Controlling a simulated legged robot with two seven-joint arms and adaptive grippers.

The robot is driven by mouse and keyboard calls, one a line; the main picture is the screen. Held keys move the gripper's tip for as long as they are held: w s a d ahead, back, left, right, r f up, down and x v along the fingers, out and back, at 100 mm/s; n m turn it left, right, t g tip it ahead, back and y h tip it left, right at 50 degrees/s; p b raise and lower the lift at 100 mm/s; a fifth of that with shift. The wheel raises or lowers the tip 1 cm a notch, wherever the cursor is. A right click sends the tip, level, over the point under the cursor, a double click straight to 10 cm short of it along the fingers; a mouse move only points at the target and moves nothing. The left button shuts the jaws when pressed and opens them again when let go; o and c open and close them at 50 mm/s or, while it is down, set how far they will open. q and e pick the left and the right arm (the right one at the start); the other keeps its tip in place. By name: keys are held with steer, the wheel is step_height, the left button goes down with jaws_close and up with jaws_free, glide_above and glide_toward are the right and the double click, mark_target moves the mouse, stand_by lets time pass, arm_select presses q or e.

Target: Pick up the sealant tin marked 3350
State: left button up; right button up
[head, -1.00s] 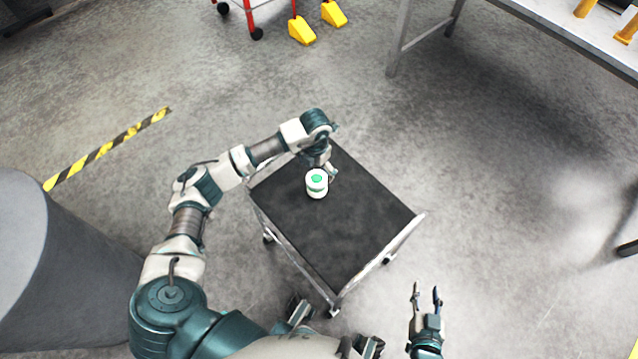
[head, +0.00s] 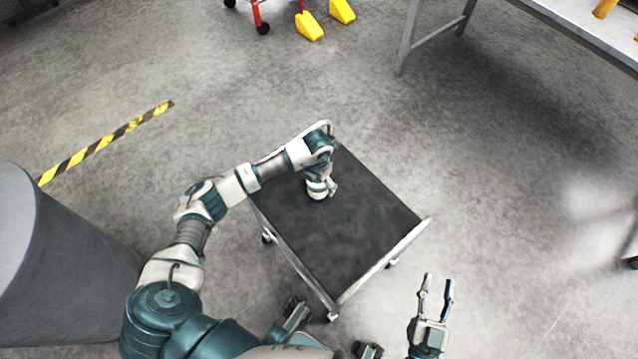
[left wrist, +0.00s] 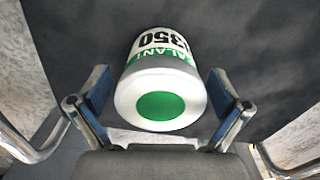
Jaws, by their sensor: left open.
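The sealant tin (head: 317,191) is white with a green band, and it stands on the black top of a small cart (head: 355,235). In the left wrist view the tin (left wrist: 161,85) shows a green disc on its white lid and part of its label, reading "350" and "ALANT" upside down. My left gripper (left wrist: 160,101) is open, with its blue-padded fingers on either side of the tin and gaps still visible. In the head view my left gripper (head: 325,183) is over the tin and partly hides it. My right gripper (head: 436,287) is open and empty, right of the cart.
The cart top around the tin is otherwise bare, with metal rails at its edges. A grey cylinder (head: 75,270) stands at the left. A metal table (head: 560,25) is at the upper right. Yellow wedges (head: 310,27) and a red frame (head: 258,14) lie at the top.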

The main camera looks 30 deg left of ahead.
arm_select(q)
steer(key=c, duration=1.4)
steer(key=shift+c, duration=0.2)
